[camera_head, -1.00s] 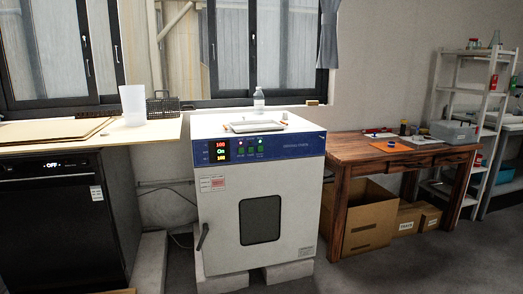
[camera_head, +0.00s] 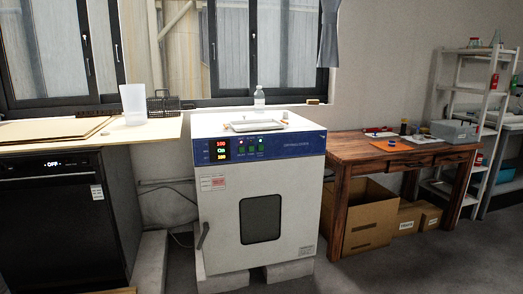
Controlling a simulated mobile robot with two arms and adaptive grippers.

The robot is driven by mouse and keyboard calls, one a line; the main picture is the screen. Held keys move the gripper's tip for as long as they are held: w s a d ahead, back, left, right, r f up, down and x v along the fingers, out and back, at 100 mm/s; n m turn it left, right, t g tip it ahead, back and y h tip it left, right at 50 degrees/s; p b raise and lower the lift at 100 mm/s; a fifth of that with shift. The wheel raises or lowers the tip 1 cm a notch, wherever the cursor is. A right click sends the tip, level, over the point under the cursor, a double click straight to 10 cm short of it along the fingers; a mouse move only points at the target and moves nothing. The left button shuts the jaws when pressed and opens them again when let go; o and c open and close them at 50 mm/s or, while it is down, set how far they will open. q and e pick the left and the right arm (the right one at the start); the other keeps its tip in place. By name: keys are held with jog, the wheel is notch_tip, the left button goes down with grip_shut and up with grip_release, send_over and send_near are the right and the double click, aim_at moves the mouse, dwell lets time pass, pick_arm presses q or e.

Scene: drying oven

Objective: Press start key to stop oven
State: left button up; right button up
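The drying oven (camera_head: 222,230) is a white cabinet with a blue control panel (camera_head: 290,145) across its upper front. A lit display (camera_head: 220,149) on the panel's left shows a red, a green and a yellow row. The small keys (camera_head: 250,146) and lamps sit just right of the display; which one is the start key is too small to read. The door, with a dark window (camera_head: 260,219) and a handle (camera_head: 203,236) at its left, looks shut. Neither of my grippers is in view.
A tray (camera_head: 257,125) and a bottle (camera_head: 259,97) stand on the oven top. A black appliance (camera_head: 60,220) under a counter is at the left. A wooden table (camera_head: 345,151) with cardboard boxes (camera_head: 370,218) below is at the right. The floor in front is clear.

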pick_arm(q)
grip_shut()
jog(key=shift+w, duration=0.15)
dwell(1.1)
